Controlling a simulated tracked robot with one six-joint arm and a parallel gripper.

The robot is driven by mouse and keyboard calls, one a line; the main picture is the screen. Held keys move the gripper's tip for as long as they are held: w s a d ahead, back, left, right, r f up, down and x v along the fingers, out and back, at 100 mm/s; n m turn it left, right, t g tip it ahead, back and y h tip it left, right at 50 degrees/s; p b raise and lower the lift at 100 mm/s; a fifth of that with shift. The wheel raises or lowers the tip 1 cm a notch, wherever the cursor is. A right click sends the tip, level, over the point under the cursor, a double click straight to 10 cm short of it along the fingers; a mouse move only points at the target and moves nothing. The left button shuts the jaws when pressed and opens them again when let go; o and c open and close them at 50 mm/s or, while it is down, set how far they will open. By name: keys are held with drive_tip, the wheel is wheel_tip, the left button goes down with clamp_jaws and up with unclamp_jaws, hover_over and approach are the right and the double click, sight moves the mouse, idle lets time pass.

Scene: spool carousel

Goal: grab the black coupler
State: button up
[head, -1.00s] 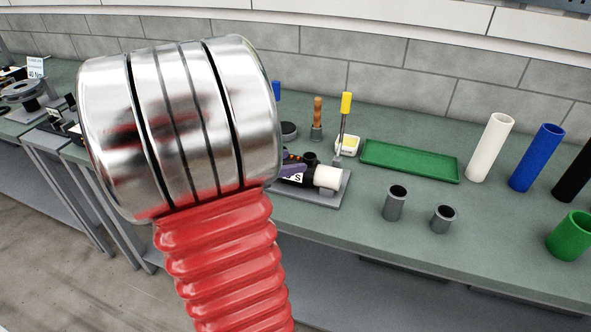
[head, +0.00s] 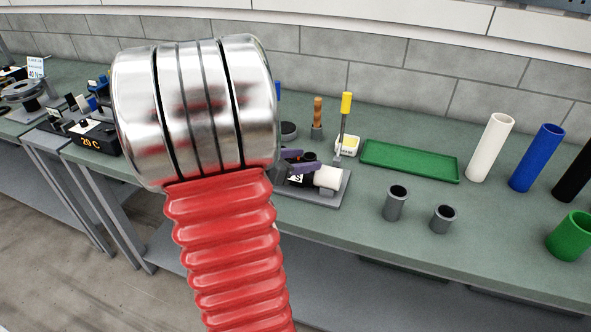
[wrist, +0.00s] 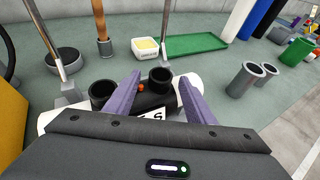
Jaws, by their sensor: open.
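The black coupler (wrist: 153,103) shows in the wrist view as a dark body with a white label, between white cylindrical ends. It has short black open sockets on top. In the head view, the black coupler (head: 297,181) lies on a grey plate, with a white cylinder (head: 327,178) at its right end. My gripper (wrist: 160,76) is open, its two purple fingers spread either side of the coupler's middle in the wrist view. Whether they touch it I cannot tell. In the head view my gripper (head: 298,158) shows just above it, partly hidden by my arm.
A green tray (head: 410,161), a yellow-handled tool (head: 346,104) and a brown-handled tool (head: 318,111) stand behind. Two grey cups (head: 395,203) (head: 443,218) stand right, with white (head: 490,147) and blue (head: 536,157) tubes beyond. A black box (head: 94,137) is at left.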

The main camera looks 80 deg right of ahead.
drive_tip(key=shift+s+d, duration=0.1)
idle(0.5)
clamp_jaws()
idle(0.4)
idle(0.4)
